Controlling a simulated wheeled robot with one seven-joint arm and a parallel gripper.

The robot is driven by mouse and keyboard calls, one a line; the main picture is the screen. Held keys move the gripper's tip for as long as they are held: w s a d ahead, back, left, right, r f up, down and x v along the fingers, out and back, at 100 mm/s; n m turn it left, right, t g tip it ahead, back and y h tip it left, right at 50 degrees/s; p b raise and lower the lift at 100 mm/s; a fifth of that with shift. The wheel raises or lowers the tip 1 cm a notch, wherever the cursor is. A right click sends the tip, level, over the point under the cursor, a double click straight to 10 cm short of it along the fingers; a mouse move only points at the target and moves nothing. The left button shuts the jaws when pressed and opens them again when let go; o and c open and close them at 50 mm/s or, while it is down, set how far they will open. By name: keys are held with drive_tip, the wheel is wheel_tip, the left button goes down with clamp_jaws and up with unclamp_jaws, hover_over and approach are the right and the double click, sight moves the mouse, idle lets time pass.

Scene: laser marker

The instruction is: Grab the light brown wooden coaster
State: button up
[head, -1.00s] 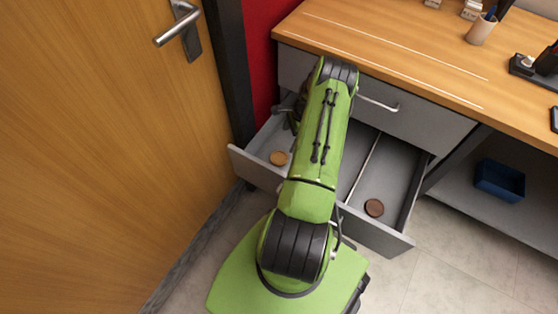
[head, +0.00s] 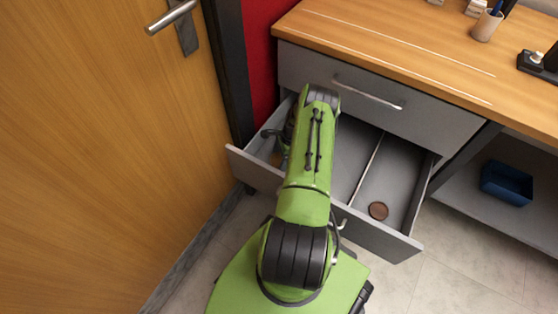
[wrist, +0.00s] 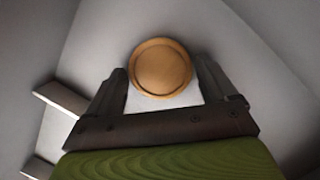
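The light brown wooden coaster (wrist: 160,67) is a round disc with a raised rim, lying on the grey drawer bottom in the wrist view. In the head view my arm hides most of it. My gripper (wrist: 162,75) is open, with one finger on each side of the coaster's near part. I cannot tell whether the fingers touch it or how high they are above the drawer bottom. A dark brown round coaster (head: 379,211) lies in the right part of the open drawer (head: 394,244).
A thin divider (head: 368,168) runs along the drawer. A shut drawer with a handle (head: 367,93) is above it, under the wooden desktop (head: 400,50). A door (head: 90,150) stands at the left. A blue bin (head: 506,184) sits on the lower shelf at the right.

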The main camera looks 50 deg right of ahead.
drive_tip(key=c, duration=0.7)
